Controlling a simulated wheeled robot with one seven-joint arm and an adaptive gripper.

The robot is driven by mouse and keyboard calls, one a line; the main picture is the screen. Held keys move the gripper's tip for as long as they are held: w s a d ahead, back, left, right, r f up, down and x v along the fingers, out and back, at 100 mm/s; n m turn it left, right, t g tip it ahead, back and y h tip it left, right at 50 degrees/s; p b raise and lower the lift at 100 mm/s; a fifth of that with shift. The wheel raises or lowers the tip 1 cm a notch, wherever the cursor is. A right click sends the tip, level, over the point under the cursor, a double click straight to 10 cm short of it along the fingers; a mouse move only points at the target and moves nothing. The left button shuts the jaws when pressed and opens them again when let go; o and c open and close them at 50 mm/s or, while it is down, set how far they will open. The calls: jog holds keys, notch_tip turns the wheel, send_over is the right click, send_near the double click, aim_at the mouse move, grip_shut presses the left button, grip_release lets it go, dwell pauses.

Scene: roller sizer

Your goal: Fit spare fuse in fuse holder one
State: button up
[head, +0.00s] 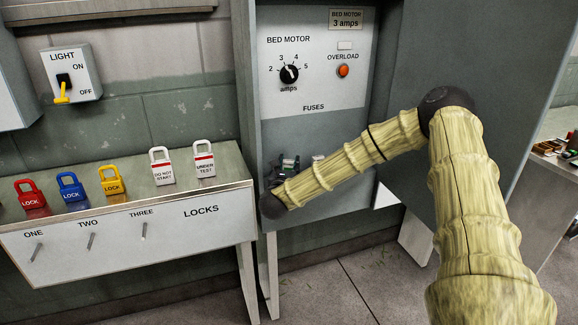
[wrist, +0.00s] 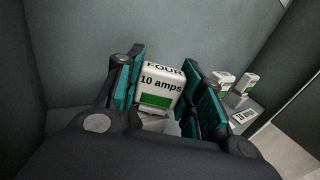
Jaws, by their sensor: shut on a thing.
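My gripper (wrist: 160,90) has teal pads on either side of a white block (wrist: 158,84) marked "FOUR 10 amps" with a green patch, and is shut on it. In the head view my gripper (head: 287,165) is inside the cabinet's lower recess, below the word "FUSES". Whether the block is seated or lifted is hidden by my gripper's body. No label reading "ONE" shows on any fuse part.
Two white pieces with green patches (wrist: 222,80) (wrist: 247,82) stand to the right, by a small plate with unclear lettering (wrist: 243,116). The cabinet panel (head: 310,90) has a dial and an overload button above. The lock shelf (head: 130,225) stands left.

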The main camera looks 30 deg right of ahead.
jog(key=shift+f, duration=0.2)
jog(key=o, duration=1)
jog(key=v, duration=1.2)
jog(key=shift+s, duration=0.1)
jog(key=shift+d+r, duration=0.1)
